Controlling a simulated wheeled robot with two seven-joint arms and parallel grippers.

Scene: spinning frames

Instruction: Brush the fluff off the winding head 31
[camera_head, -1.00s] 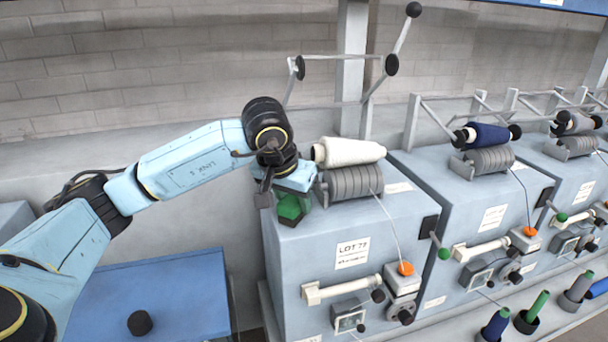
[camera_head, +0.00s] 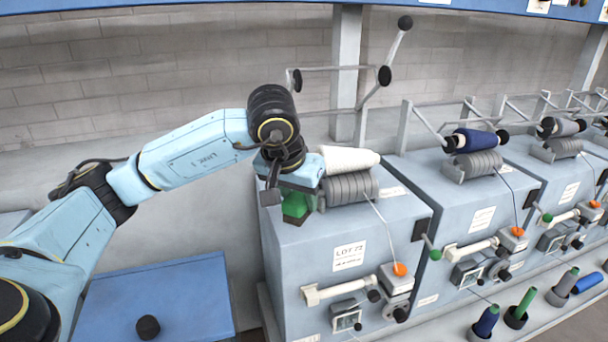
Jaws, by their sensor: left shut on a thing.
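My left gripper (camera_head: 294,192) points down over the left part of that top, close beside the drum's left end. It is shut on a green block (camera_head: 296,206), which looks like the brush. The block is at or just above the top surface; I cannot tell if it touches. The gripper hides the package's left end. I cannot make out any fluff. My right gripper is not in view.
A thread runs from the drum to an orange-topped unit (camera_head: 399,270) on the front. A grey frame arm (camera_head: 336,69) rises behind. More winding heads (camera_head: 470,205) stand to the right. A blue surface (camera_head: 185,298) with a black knob (camera_head: 148,327) lies lower left.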

